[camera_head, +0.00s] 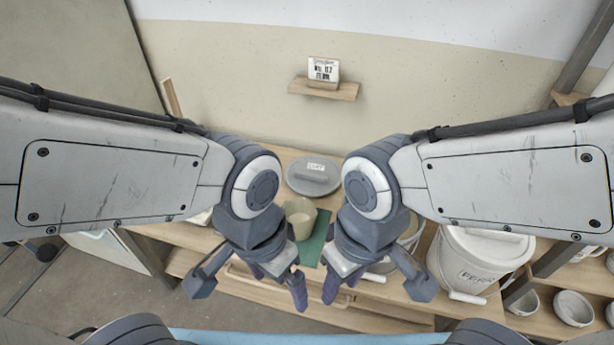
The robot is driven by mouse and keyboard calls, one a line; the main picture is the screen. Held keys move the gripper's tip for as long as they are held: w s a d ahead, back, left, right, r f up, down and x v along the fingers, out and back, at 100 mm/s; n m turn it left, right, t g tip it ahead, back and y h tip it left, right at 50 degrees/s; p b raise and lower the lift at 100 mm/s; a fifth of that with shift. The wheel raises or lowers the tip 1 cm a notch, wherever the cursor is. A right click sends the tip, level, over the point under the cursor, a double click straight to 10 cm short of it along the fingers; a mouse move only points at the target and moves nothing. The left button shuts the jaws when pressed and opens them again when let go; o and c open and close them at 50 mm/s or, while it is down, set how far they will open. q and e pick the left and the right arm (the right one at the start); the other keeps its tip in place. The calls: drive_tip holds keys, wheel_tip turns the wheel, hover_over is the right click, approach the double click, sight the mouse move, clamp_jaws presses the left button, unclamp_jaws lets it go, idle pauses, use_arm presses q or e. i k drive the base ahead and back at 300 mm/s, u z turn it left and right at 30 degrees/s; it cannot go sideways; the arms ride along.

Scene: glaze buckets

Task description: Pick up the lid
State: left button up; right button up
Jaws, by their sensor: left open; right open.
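A round grey lid (301,184) with a handle and a white label lies on the wooden bench near the wall, between my two arms. A white bucket (462,275) with lettering on its side stands at the right with a white lid (490,243) on top. My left gripper (248,286) is open and empty, over the front of the bench, nearer the camera than the grey lid. My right gripper (376,286) is open and empty to its right, also in front of the grey lid. The small lettering is hard to read.
A pale beaker (301,220) stands on a green mat (315,246) between my grippers. Another bucket (408,238) is partly hidden behind my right arm. Bowls (573,308) sit on a shelf at the lower right. A small wall shelf (345,92) holds a sign.

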sight(311, 175)
drive_tip(key=k, duration=0.55)
drive_tip(key=u, duration=0.75)
drive_tip(key=i, duration=1.5)
drive_tip(key=z, duration=0.7)
